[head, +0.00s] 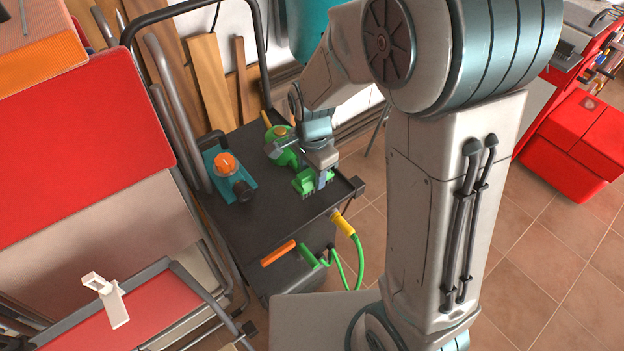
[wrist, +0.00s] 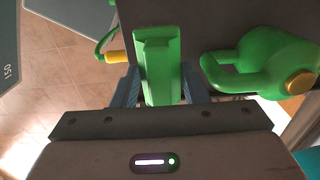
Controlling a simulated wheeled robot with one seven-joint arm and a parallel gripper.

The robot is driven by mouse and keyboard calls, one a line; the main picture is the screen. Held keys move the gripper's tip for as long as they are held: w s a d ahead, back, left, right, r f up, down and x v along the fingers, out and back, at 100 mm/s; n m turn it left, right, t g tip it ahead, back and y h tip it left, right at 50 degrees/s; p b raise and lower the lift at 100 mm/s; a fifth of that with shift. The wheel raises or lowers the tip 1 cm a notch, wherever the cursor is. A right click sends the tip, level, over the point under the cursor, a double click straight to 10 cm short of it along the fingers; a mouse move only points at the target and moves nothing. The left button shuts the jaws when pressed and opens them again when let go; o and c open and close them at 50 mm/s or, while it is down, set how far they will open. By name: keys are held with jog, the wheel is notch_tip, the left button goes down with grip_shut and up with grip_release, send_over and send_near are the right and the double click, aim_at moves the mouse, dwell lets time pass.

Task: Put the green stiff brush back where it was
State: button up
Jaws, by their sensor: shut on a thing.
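The green stiff brush (head: 308,183) is at the front right of the black cart top in the head view, with its bristles facing down. My gripper (head: 322,176) is shut on it from above. In the wrist view the green brush body (wrist: 157,62) stands between the two blue-grey fingers of my gripper (wrist: 160,90). I cannot tell whether the bristles touch the cart top or hang just above it. The gripper hides part of the brush in the head view.
The black cart (head: 255,220) also holds a green can (head: 283,153) close behind the brush and a teal tool with an orange knob (head: 229,172) at left. A yellow-ended green hose (head: 344,224) hangs at the cart's right edge. The cart top's front middle is clear.

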aim_at(312, 183)
jog(key=shift+f, duration=2.05)
jog(key=shift+f, duration=0.2)
jog(key=o, duration=0.9)
jog(key=shift+o, duration=0.2)
jog(key=shift+r, duration=0.1)
